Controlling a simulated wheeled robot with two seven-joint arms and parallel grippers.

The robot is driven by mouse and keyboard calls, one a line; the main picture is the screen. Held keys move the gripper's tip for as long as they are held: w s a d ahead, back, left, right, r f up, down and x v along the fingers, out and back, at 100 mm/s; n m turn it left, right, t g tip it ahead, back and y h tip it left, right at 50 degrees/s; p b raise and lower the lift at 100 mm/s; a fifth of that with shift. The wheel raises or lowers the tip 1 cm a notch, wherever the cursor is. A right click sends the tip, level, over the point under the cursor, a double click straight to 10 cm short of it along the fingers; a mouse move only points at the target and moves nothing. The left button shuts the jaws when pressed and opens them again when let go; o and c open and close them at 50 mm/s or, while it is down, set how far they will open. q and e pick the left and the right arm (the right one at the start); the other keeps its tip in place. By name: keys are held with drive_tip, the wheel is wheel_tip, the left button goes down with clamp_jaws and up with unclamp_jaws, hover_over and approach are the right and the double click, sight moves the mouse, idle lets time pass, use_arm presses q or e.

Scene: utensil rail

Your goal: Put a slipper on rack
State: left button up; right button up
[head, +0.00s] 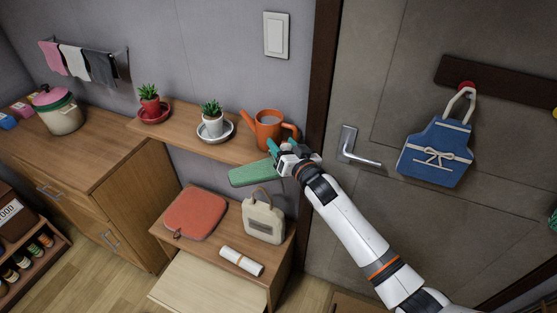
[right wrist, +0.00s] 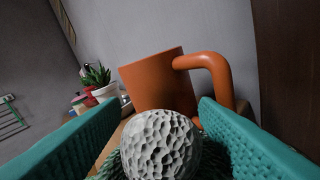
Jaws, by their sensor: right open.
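A green slipper (head: 250,174) shows by the front edge of the wall shelf in the head view; I cannot tell whether it touches the shelf. My right gripper (head: 281,153) is at its right end. In the right wrist view, the teal fingers (right wrist: 155,145) are open on either side of a pale, knobbly ball (right wrist: 162,143), with green knit below it, apparently part of the slipper. Whether the fingers touch it is unclear. No shoe rack is clearly visible. My left gripper is out of view.
An orange watering can (head: 269,130) stands close behind my right gripper, with two potted plants farther left on the shelf (head: 183,138). Below are a red cushion (head: 195,213), a beige bag (head: 263,218) and a paper roll (head: 241,261). A blue apron (head: 437,150) hangs on the door.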

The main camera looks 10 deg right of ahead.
drive_tip(key=shift+w+a, duration=0.1)
drive_tip(key=shift+w, duration=0.35)
drive_tip(key=c, duration=1.1)
drive_tip(key=shift+c, duration=0.2)
